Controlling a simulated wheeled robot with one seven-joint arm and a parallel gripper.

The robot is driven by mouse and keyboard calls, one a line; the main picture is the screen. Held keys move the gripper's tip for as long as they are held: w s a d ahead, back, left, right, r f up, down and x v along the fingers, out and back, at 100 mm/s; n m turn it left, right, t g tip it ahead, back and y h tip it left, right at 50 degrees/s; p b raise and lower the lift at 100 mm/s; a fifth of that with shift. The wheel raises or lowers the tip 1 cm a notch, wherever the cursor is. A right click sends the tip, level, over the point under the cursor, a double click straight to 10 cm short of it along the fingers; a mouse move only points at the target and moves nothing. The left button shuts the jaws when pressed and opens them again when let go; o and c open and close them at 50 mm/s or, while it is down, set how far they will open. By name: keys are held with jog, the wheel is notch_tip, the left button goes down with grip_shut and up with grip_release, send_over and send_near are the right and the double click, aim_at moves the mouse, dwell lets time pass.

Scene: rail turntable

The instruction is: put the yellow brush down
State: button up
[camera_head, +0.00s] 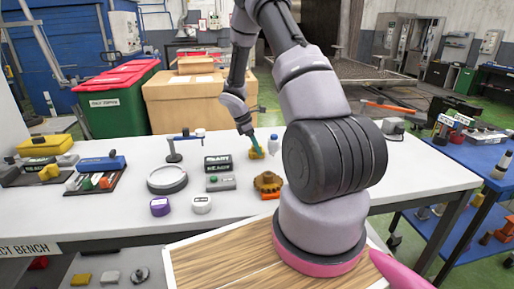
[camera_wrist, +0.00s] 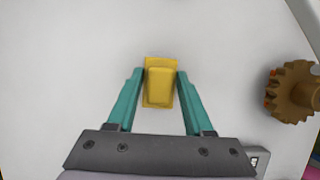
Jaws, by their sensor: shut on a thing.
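The yellow brush (camera_wrist: 159,84) is between the two teal fingers of my gripper (camera_wrist: 160,88) in the wrist view, over the white bench top. The fingers are shut on it from both sides. In the head view my gripper (camera_head: 254,148) is low over the white bench (camera_head: 130,222), and the brush (camera_head: 256,154) shows as a small yellow patch at the fingertips. I cannot tell whether the brush touches the bench top.
A brown gear (camera_head: 267,183) lies right of the brush; it also shows in the wrist view (camera_wrist: 296,92). Tool trays fill the bench's left.

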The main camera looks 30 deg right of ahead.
jog(key=shift+f, duration=0.15)
jog(key=o, duration=1.2)
jog(key=s+a+r+m, duration=0.1)
jog(key=a+r, duration=0.1)
jog(key=r, duration=0.5)
jog(key=s+a+r+m+t+y, duration=0.1)
jog(key=a+r+m, duration=0.1)
jog(key=r, duration=0.5)
jog(key=s+a+r+m, duration=0.1)
jog(key=a+r, duration=0.2)
jog(key=r, duration=0.4)
jog(key=s+a+r+m+t+y, duration=0.2)
jog(key=s+r+m, duration=0.5)
jog(key=s, duration=0.5)
jog(key=s+a+r+m+t+y, duration=0.3)
jog(key=s+a+r+m+t, duration=0.2)
jog(key=s+r+m, duration=0.3)
jog(key=s+a+r, duration=0.1)
jog(key=s+r, duration=0.3)
jog(key=shift+a, duration=0.35)
